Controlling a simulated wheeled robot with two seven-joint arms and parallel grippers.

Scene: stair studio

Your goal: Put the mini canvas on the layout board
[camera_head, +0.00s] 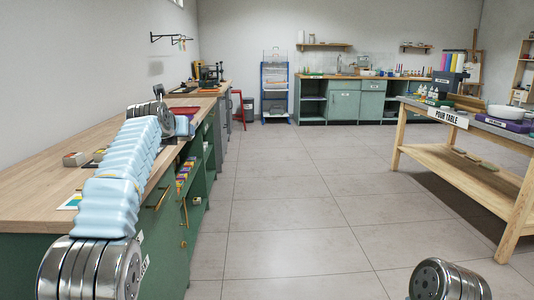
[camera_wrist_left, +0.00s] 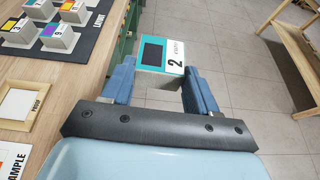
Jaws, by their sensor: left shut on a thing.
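The mini canvas (camera_wrist_left: 160,56), a small block with a teal face, a dark rectangle and a white side marked 2, is between the blue fingers of my left gripper (camera_wrist_left: 160,84). My left gripper is shut on it, past the counter's front edge with floor behind. A dark mat (camera_wrist_left: 84,47), which seems to be the layout board, lies on the counter at the upper left of the left wrist view. In the head view my left arm hides the held canvas. My right gripper is out of view.
On the wooden counter (camera_head: 40,195), a wooden frame (camera_wrist_left: 10,123) and a sample card (camera_wrist_left: 12,150) lie nearer than the mat. A red tray (camera_head: 185,111) is further back. The pour table (camera_head: 447,117) stands at the right. The floor between is clear.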

